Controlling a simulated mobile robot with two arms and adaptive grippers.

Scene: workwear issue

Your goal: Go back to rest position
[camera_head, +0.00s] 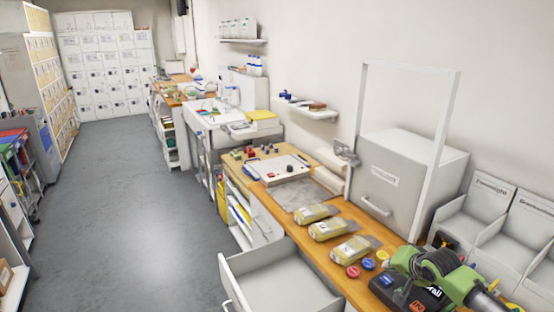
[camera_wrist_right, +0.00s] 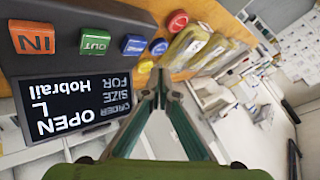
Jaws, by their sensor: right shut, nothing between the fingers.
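My right gripper (camera_wrist_right: 161,84) is shut and empty; its two fingers meet at the tips in the right wrist view. In the head view the green and black right arm end (camera_head: 438,268) is at the lower right, over the front end of the wooden counter (camera_head: 328,264). A black device (camera_head: 408,292) lies partly hidden beneath it. In the wrist view its screen (camera_wrist_right: 75,90) reads "OPEN L", beside orange, green and blue buttons. My left gripper is not in view.
A white drawer (camera_head: 278,283) stands open in front of the counter. Yellow packs (camera_head: 328,229) and coloured round knobs (camera_head: 368,264) lie near the device. A grey cabinet (camera_head: 400,185) with a white frame (camera_head: 446,120) stands behind. The grey floor (camera_head: 130,200) at left is clear.

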